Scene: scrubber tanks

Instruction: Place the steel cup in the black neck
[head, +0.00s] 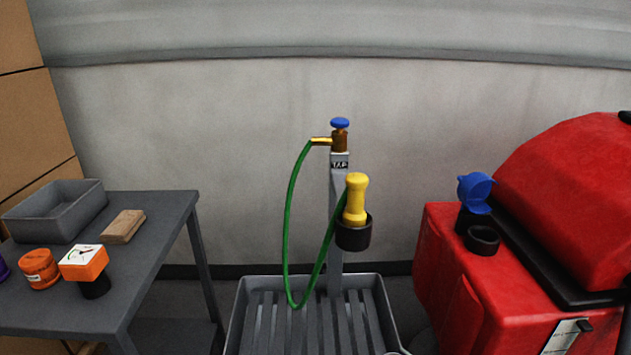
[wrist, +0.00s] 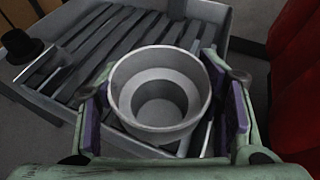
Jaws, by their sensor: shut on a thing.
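The steel cup (wrist: 132,92) is a grey, round, stepped cup in the wrist view, its open mouth facing the camera. My gripper (wrist: 163,112) is shut on it, one purple-padded finger on each side. The cup looks empty and is held over or near the slatted grey tray. A black neck (head: 482,239) with an open round mouth stands on top of the red machine at the right in the head view. A second black neck (head: 470,220) just behind it has a raised blue cap (head: 475,191). My gripper is not clearly visible in the head view.
The slatted grey tray (head: 234,325) lies below a tap post with a green hose (head: 290,220) and a yellow nozzle (head: 355,200) in a black holder (head: 354,237). A grey table (head: 160,240) at left carries a bin, a wooden block and orange items. The red machine's hood (head: 575,200) rises right of the necks.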

